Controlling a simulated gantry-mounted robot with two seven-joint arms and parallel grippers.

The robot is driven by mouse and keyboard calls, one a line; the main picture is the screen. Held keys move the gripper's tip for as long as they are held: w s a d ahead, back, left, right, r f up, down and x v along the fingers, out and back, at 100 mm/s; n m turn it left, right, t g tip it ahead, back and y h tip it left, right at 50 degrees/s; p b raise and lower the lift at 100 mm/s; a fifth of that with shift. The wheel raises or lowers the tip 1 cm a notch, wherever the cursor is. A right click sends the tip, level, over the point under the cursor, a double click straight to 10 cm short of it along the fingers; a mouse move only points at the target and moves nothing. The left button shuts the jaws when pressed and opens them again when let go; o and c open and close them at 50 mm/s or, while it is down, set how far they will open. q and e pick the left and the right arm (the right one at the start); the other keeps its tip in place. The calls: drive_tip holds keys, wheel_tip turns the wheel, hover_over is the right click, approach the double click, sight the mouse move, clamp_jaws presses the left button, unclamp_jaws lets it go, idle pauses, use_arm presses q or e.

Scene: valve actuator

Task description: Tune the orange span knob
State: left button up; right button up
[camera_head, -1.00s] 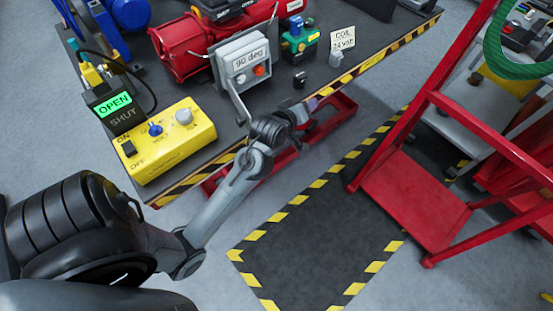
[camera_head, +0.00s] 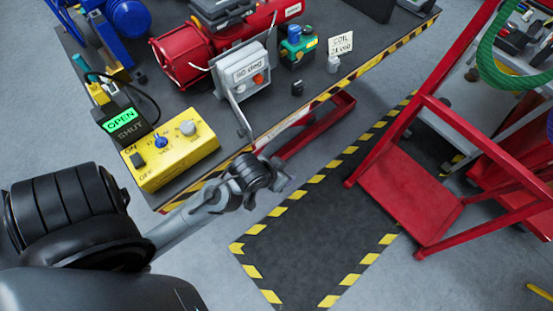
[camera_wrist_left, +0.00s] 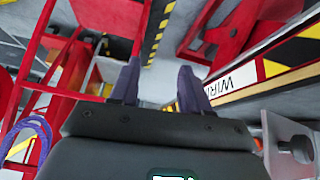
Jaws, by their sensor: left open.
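The orange span knob (camera_head: 258,79) sits on the front of a light grey box (camera_head: 234,62) with a label seeming to read "90 deg". A pale knob (camera_head: 240,89) is beside it, to its left. My left gripper (camera_head: 284,180) is in front of the table's striped edge, below and apart from the orange knob in the head view. In the left wrist view its two dark fingers (camera_wrist_left: 158,88) are spread apart with nothing between them. My right gripper is in neither view.
A yellow box (camera_head: 170,150) with a switch and knobs stands at the near table edge, beside a green "OPEN" display (camera_head: 120,118). A red actuator (camera_head: 183,60) lies behind the grey box.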

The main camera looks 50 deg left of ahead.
use_arm(q)
drive_tip(key=shift+s+d+m+g+p, duration=0.15)
drive_tip(key=shift+s+d+m+g, duration=0.1)
drive_tip(key=shift+s, duration=0.35)
drive_tip(key=shift+s+d+m+g+p, duration=0.15)
drive_tip(key=shift+s+d+m+g, duration=0.1)
drive_tip(key=shift+s, duration=0.35)
drive_tip(key=shift+s, duration=0.1)
drive_tip(key=s+d+f+m+g, duration=0.1)
drive_tip(key=s+d+m+g, duration=0.15)
drive_tip(key=s, duration=0.35)
wheel_tip(320, 180, up, 34)
drive_tip(key=p, duration=3.3)
drive_tip(key=shift+w+t+h+p, duration=0.15)
drive_tip(key=shift+t+h+p, duration=0.15)
drive_tip(key=shift+t+p, duration=0.1)
drive_tip(key=shift+f, duration=0.1)
